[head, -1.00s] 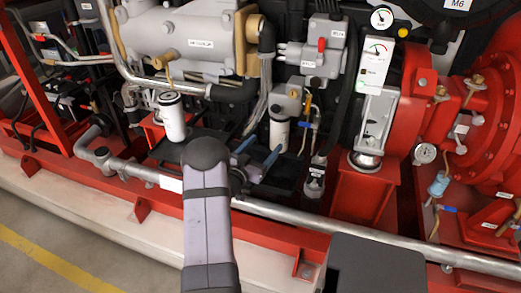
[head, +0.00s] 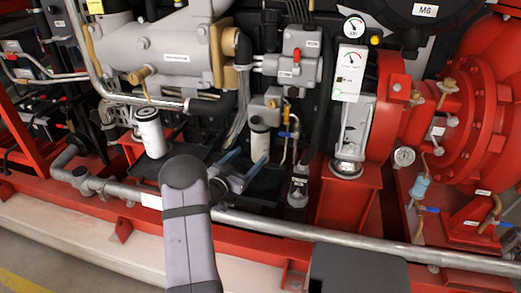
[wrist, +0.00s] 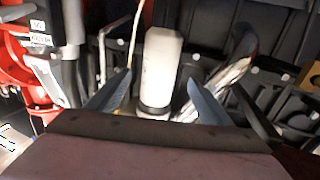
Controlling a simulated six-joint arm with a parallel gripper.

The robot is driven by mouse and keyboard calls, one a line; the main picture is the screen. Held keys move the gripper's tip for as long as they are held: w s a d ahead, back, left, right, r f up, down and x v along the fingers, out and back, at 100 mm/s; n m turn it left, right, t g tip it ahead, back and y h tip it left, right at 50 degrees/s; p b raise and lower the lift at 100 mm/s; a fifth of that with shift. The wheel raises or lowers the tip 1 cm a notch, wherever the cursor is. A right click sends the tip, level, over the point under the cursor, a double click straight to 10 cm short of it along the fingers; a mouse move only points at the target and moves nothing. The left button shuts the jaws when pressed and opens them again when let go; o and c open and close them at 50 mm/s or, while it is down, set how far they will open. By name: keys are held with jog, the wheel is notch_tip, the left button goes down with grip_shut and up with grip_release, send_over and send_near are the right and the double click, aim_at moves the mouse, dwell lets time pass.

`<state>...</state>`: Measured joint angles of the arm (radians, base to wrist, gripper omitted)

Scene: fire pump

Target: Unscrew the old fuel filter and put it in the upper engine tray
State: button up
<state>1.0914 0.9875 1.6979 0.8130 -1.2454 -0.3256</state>
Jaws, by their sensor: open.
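The right filter (head: 260,142) hangs below a grey housing, just beyond my gripper (head: 246,161). I cannot read which is the old fuel filter. My gripper is open, with its blue fingers pointing toward the right filter. In the wrist view, a white filter (wrist: 161,62) with a dark ring at its lower end shows between the two spread fingers, and neither finger visibly presses on it. Black trays lie below the filters, one near the left filter (head: 192,160), one near the right (head: 268,187).
A grey pipe (head: 330,236) runs along the front, below my arm. A hose and brass fittings (head: 289,128) are close beside the right filter.

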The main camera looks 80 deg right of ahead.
aim_at(257, 150)
jog(key=b+x, duration=0.2)
jog(key=x, duration=0.5)
jog(key=shift+s+d+f+b, duration=0.15)
jog(key=shift+b, duration=0.2)
jog(key=shift+d, duration=0.2)
jog(key=shift+c, duration=0.2)
jog(key=c, duration=1.4)
jog(key=shift+s+n+t, duration=0.1)
jog(key=shift+n+t, duration=0.5)
jog(key=shift+t, duration=0.2)
